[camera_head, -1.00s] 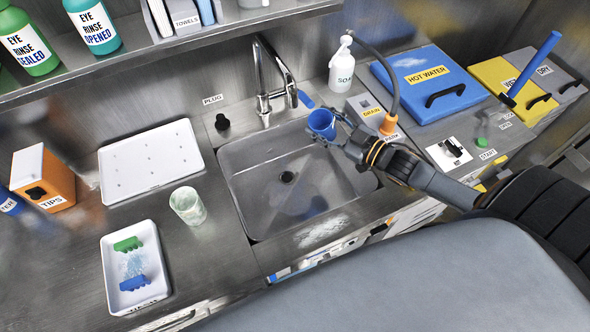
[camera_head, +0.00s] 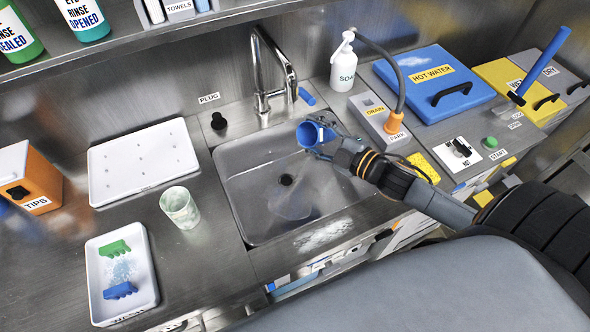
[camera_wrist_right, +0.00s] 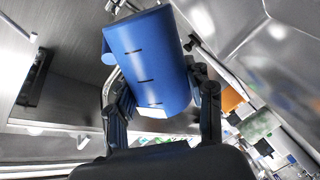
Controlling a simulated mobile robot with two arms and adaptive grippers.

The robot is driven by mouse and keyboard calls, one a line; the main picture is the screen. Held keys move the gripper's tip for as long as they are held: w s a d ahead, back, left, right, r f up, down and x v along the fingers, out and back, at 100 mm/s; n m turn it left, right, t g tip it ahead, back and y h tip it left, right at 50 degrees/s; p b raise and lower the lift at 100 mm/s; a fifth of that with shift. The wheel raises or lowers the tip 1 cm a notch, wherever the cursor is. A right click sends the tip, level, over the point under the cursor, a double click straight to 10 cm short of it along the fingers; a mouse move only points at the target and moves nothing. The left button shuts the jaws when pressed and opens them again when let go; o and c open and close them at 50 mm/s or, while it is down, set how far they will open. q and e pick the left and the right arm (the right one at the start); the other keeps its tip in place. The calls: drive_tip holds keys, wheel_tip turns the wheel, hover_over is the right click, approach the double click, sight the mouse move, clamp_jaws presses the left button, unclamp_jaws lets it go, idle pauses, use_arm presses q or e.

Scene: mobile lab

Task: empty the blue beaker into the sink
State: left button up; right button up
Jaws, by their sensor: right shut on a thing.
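The blue beaker (camera_head: 312,134) is over the right part of the sink (camera_head: 250,212) in the head view, tilted with its mouth toward the left. My right gripper (camera_head: 326,146) is shut on it. In the right wrist view the beaker (camera_wrist_right: 155,62) lies between the two fingers (camera_wrist_right: 160,108), with dark marks along its side. I cannot tell from these views whether liquid is in it or running out. The sink's drain hole shows open in the basin. My left gripper is not in view.
The faucet (camera_head: 266,80) rises behind the basin, with the soap bottle (camera_head: 343,66) to its right. A grey hose (camera_head: 388,62) ends in an orange nozzle at the park spot. A cloudy beaker (camera_head: 180,208) and a white tray (camera_head: 122,275) stand left of the sink.

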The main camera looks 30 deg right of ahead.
sight(305, 145)
drive_tip(key=shift+a+r+n, duration=0.1)
drive_tip(key=shift+r+n, duration=0.05)
drive_tip(key=shift+n, duration=0.15)
drive_tip(key=b, duration=0.1)
drive_tip(key=f+n+b, duration=0.1)
drive_tip(key=b, duration=0.1)
drive_tip(key=shift+s+a+n, duration=0.1)
drive_tip(key=shift+a+n, duration=0.1)
drive_tip(key=shift+n, duration=0.1)
drive_tip(key=b, duration=0.1)
drive_tip(key=a+f+n+b, duration=0.1)
drive_tip(key=f+b, duration=0.1)
drive_tip(key=shift+s+a+f+n+h, duration=0.1)
drive_tip(key=shift+s+a+n+h, duration=0.15)
drive_tip(key=shift+n+h, duration=0.15)
drive_tip(key=shift+a+n+p, duration=0.1)
drive_tip(key=shift+n+p, duration=0.4)
drive_tip(key=shift+n, duration=0.1)
drive_tip(key=shift+a+r+n+h+p, duration=0.2)
drive_tip(key=shift+r+n+h+p, duration=0.15)
drive_tip(key=shift+n, duration=0.15)
drive_tip(key=shift+f+n, duration=0.1)
drive_tip(key=shift+n, duration=0.2)
